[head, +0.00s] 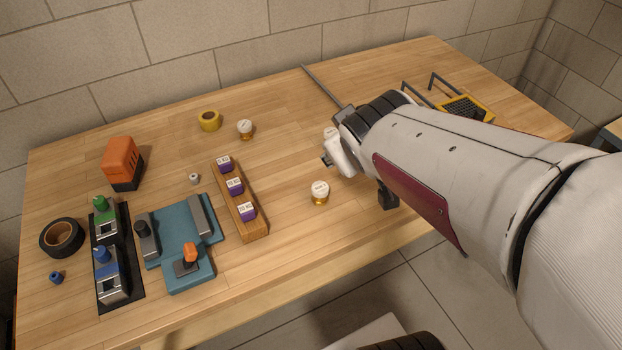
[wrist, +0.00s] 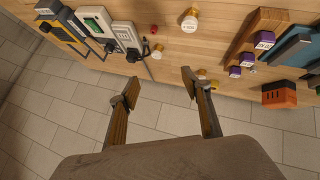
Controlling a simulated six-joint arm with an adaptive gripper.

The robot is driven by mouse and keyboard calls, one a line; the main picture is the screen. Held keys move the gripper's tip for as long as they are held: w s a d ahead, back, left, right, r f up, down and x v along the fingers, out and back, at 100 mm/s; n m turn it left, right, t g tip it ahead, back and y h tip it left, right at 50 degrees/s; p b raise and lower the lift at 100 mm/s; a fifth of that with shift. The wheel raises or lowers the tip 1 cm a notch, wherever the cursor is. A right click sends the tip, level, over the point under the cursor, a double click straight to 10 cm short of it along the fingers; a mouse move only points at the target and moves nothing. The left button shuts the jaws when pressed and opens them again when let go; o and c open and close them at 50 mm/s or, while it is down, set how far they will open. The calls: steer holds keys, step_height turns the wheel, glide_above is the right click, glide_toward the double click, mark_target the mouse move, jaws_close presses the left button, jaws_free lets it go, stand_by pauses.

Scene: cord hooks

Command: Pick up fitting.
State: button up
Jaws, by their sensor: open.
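Nothing in view is plainly marked as the fitting. Several small brass pieces with white tops could be it: one stands alone near the front of the table (head: 320,192), another stands by the yellow roll (head: 245,129). In the head view my arm reaches in from the right and hides much of the gripper and the table beneath.
A wooden rack (head: 255,232) holds purple blocks, beside a teal fixture (head: 208,215). An orange-and-black block (head: 121,160), a yellow roll (head: 209,121) and a black roll (head: 61,238) stand left.

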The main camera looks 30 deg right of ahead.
steer(key=w+d+f+n+t, duration=0.1)
steer(key=w+d+f+n, duration=0.1)
steer(key=w+d, duration=0.25)
steer(key=n+t+y, duration=0.2)
steer(key=n+y, duration=0.4)
steer(key=y, duration=0.3)
glide_above(353, 216)
steer(key=w+a, duration=0.3)
steer(key=w, duration=0.3)
step_height(353, 216, down, 13)
steer(key=shift+w+d+f, duration=0.1)
steer(key=shift+d, duration=0.05)
steer(key=shift+s+a+f+t+y, duration=0.2)
steer(key=shift+s+f+t+y, duration=0.2)
steer(key=shift+s+y, duration=0.3)
steer(key=shift+s+f+m+t+y, duration=0.3)
steer(key=shift+s+f+y, duration=0.15)
steer(key=shift+y, duration=0.05)
steer(key=s+d+f+m+t, duration=0.2)
steer(key=s+f, duration=0.1)
steer(key=shift+d+f+m+t, duration=0.1)
steer(key=shift+f+m+t, duration=0.05)
steer(key=shift+m+t, duration=0.2)
steer(key=shift+s+d+f+m+t, duration=0.5)
steer(key=shift+s+f+m+t, duration=0.1)
steer(key=shift+m, duration=0.15)
steer(key=shift+w, duration=0.1)
